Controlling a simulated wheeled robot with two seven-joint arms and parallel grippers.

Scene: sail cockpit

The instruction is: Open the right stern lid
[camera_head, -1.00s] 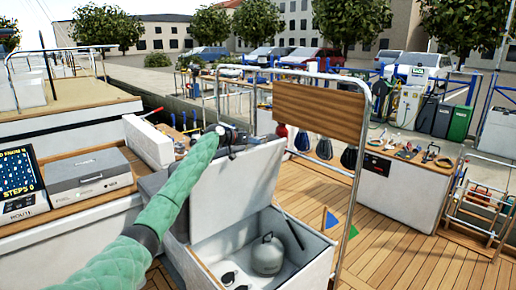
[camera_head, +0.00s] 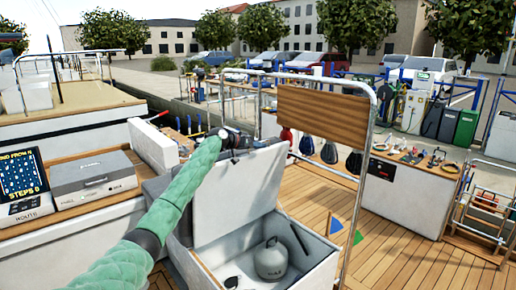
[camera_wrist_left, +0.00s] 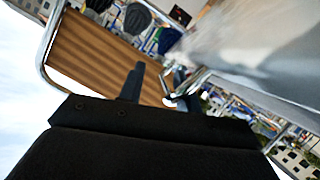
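The right stern lid (camera_head: 235,195) is a pale grey-white panel standing raised at the back of an open white locker (camera_head: 318,262). Inside the locker is a grey gas bottle (camera_head: 271,259). My left gripper (camera_head: 252,139) is at the top edge of the lid, reaching over from the left; contact is hard to make out. In the left wrist view its two dark fingers (camera_wrist_left: 158,85) stand apart with a gap between them. A pale grey surface, apparently the lid, fills the upper right there (camera_wrist_left: 265,55). My right gripper is not in view.
A metal rail frame with a wooden panel (camera_head: 322,117) stands just right of the lid. A console with a grey box (camera_head: 93,175) is at the left. A white bench with tools (camera_head: 405,195) stands at the right. The wooden deck between is mostly clear.

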